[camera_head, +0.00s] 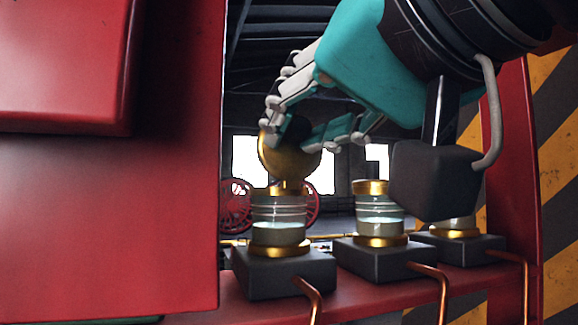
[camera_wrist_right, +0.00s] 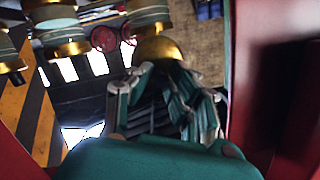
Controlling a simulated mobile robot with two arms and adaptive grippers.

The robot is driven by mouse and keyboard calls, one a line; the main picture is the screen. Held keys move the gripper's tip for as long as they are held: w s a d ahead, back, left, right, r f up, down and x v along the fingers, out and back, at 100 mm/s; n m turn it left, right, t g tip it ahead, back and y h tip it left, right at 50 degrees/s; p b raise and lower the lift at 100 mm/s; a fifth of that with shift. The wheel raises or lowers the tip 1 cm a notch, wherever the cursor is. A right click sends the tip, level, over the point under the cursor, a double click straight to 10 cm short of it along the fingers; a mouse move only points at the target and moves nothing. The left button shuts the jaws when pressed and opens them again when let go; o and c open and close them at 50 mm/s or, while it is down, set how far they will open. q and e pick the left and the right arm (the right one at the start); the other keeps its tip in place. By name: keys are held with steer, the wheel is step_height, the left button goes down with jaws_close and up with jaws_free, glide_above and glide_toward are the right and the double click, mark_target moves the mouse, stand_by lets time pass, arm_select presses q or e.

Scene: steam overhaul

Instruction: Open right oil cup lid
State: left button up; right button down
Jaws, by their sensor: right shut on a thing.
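Three glass oil cups with gold rims stand in a row on dark blocks in the head view. The leftmost cup (camera_head: 278,222) has its round gold lid (camera_head: 279,160) standing up, tilted open above its rim. My right gripper (camera_head: 285,128) comes in from the upper right and is shut on this lid at its upper edge. The lid also shows at the fingertips in the right wrist view (camera_wrist_right: 158,48). The middle cup (camera_head: 379,212) has a flat gold top. The rightmost cup (camera_head: 456,226) is mostly hidden behind my wrist. My left gripper is out of view.
A large red panel (camera_head: 105,220) stands close on the left. Copper pipes (camera_head: 443,290) run down from the blocks over a red ledge (camera_head: 345,300). A red post and a yellow-black striped wall (camera_head: 555,170) bound the right side. Red wheels (camera_head: 236,205) stand farther back.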

steer(key=shift+s+d+f+t+y+b, duration=0.15)
steer(key=shift+s+f+t+y+b, duration=0.3)
steer(key=shift+t+b, duration=0.8)
steer(key=shift+g, duration=0.25)
steer(key=c, duration=1.2)
jaws_free()
steer(key=shift+c, duration=0.2)
steer(key=shift+s, duration=0.1)
